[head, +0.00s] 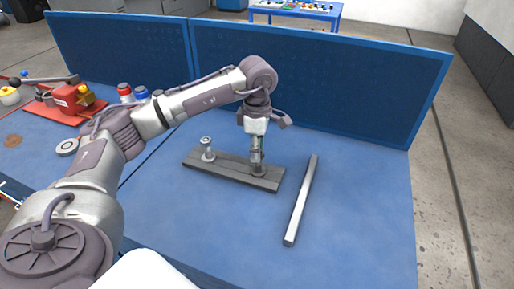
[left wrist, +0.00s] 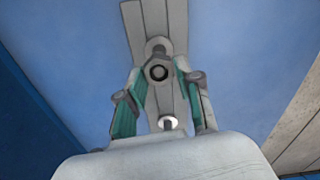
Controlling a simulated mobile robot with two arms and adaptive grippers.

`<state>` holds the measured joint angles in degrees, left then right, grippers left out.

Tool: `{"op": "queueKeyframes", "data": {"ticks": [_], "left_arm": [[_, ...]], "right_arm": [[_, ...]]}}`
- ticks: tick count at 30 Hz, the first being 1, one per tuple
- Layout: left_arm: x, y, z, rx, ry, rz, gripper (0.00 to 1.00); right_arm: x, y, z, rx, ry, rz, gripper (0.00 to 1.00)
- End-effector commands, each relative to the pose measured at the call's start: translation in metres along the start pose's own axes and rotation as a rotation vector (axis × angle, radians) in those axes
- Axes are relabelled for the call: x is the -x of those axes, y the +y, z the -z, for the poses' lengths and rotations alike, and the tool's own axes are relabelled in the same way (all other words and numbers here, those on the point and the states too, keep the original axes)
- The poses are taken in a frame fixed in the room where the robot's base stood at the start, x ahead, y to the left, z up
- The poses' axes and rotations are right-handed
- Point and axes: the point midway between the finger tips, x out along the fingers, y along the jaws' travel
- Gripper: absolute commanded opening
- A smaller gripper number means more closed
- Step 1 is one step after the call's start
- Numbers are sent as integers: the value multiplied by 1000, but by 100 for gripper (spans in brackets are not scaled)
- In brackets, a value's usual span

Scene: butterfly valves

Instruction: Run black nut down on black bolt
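A dark grey board (head: 232,171) lies on the blue bench with two upright bolts on it. A silver bolt with a light head or nut (head: 207,148) stands near its left end. My left gripper (head: 257,168) points down over the right end, at the other bolt. The black bolt is mostly hidden by the fingers and nut. The silver bolt (left wrist: 168,123) shows in that view too. My right gripper is out of view.
A grey bar (head: 301,200) lies on the bench right of the board. Blue panels (head: 320,85) stand along the back. A red fixture (head: 70,100), red and blue capped items and a grey disc (head: 67,146) sit at the left. The front right is clear.

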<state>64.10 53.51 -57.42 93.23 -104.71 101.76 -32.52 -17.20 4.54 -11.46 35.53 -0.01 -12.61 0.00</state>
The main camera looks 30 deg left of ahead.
Motion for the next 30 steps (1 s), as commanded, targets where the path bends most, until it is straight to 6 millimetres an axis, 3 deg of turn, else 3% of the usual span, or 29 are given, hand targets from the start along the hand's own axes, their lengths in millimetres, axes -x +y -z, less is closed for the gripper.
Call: {"op": "queueKeyframes", "data": {"ticks": [1, 5, 13, 30], "left_arm": [[0, 0, 0, -1, 0, 0, 21], [0, 0, 0, -1, 0, 0, 0], [-1, 0, 0, -66, 0, -1, 0], [-2, 1, -3, -994, 0, -1, 0]], "right_arm": [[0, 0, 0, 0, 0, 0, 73], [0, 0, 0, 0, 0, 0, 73], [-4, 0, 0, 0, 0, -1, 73], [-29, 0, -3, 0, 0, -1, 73]]}}
